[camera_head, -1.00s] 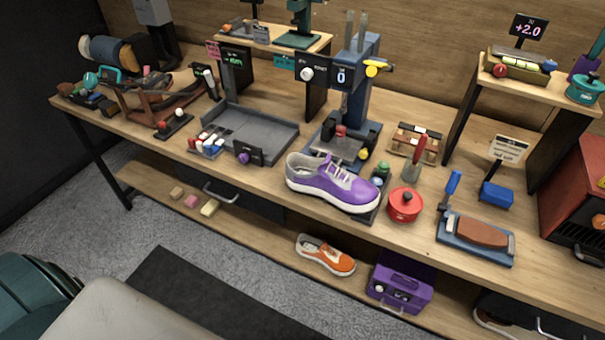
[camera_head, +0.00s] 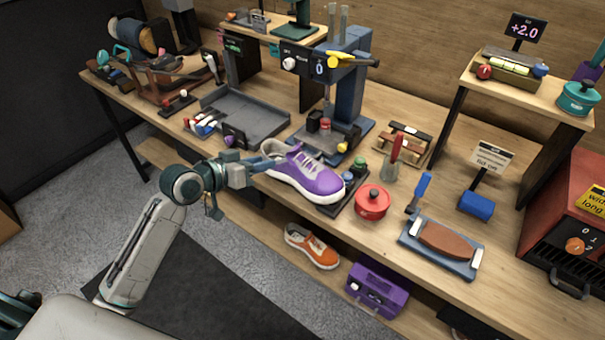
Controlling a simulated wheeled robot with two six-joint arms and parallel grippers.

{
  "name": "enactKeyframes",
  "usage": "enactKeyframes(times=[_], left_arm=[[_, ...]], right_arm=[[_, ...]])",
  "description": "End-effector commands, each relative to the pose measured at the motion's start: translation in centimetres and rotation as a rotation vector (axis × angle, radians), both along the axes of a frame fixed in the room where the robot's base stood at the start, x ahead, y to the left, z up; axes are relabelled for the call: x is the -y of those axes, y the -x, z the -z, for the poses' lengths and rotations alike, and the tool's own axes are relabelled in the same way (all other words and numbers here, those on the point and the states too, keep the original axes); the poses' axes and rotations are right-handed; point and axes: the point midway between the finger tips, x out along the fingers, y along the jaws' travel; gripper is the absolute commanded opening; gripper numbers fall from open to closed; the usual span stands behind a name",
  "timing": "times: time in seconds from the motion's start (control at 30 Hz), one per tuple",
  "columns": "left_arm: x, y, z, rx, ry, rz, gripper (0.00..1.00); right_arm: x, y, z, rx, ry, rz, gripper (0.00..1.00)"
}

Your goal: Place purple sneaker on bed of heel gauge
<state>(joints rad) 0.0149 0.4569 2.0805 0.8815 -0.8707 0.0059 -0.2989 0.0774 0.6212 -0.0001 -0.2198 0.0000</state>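The purple sneaker (camera_head: 318,180) with a white sole sits near the front edge of the workbench, heel toward the left and toe toward the right. A blue upright device with a "0" display (camera_head: 319,69) stands behind it and appears to be the heel gauge. Its low flat bed (camera_head: 322,144) is just behind the sneaker and carries small dark and red parts. My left gripper (camera_head: 264,160) is at the heel end of the sneaker, by its collar. Its fingers are small and partly merge with the shoe, so their grip is unclear. My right gripper is not in view.
A red pot (camera_head: 372,202) and green and blue knobs stand close to the sneaker's toe. A grey tray (camera_head: 262,118) lies to the left. A brown block on a blue base (camera_head: 447,240) is at the right. An orange sneaker (camera_head: 311,246) lies on the lower shelf.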

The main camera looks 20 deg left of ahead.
Motion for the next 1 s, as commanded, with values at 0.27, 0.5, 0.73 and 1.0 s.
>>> enactKeyframes(times=[0.27, 0.5, 0.73, 1.0], left_arm=[[1.7, -2.2, 0.3, 0.005, 0.008, 0.008, 0.34], [2.7, -4.0, 1.3, 0.005, 0.003, 0.007, 0.34], [3.9, -5.9, 1.9, 0.005, 0.006, 0.007, 0.34], [5.4, -8.4, 3.2, 0.004, 0.002, 0.007, 0.34]], right_arm=[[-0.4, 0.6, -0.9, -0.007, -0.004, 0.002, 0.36], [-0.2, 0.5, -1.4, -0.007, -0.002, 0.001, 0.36], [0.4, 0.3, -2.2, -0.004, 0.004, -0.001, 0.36], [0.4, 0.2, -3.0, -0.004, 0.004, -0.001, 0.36]])
